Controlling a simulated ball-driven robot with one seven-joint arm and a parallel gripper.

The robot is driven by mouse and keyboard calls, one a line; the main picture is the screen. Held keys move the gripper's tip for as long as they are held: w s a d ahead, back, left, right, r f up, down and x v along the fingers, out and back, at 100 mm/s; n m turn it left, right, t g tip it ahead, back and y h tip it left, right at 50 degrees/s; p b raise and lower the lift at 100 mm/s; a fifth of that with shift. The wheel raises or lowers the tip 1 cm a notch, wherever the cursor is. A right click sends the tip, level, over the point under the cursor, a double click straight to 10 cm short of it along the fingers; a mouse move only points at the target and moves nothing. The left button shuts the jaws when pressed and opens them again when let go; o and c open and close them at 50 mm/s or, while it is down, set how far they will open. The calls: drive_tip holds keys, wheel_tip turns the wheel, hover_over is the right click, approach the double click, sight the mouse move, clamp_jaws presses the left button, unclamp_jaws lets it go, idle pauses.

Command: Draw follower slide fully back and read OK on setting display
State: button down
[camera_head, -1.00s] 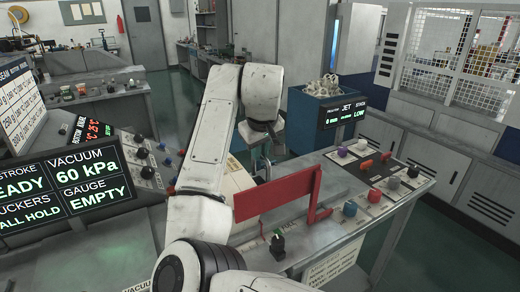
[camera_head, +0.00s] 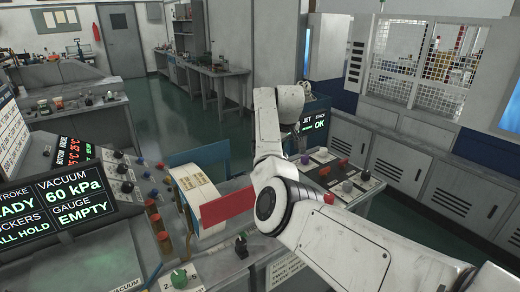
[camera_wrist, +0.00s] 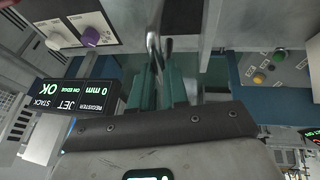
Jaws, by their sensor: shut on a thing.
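My gripper (camera_wrist: 158,88) shows in the wrist view, its greenish-grey fingers shut around the lower end of a shiny metal bar (camera_wrist: 153,45). The bar looks like the follower slide's handle; the slide's body is not clearly seen. In the head view my arm hides the gripper. The setting display (camera_head: 315,122) on the blue cabinet reads JET STACK OK in green. It also shows upside down in the wrist view (camera_wrist: 70,98), with OK and 0 mm register.
A red plate (camera_head: 228,206) stands left of my arm beside a cream panel (camera_head: 194,188). A console with coloured knobs (camera_head: 348,187) lies right of the arm. A vacuum display (camera_head: 60,203) stands at left. The green floor (camera_head: 165,118) behind is open.

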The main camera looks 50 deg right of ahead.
drive_tip(key=s+d, duration=0.1)
drive_tip(key=d, duration=0.4)
drive_tip(key=shift+s+d, duration=0.35)
drive_tip(key=shift+d, duration=0.05)
drive_tip(key=c, duration=1.1)
unclamp_jaws()
drive_tip(key=shift+d, duration=0.2)
drive_tip(key=shift+c, duration=0.2)
drive_tip(key=shift+a, duration=0.1)
drive_tip(key=b+v, duration=0.2)
drive_tip(key=v, duration=0.8)
drive_tip(key=shift+s+a+r, duration=0.1)
drive_tip(key=shift+r, duration=0.25)
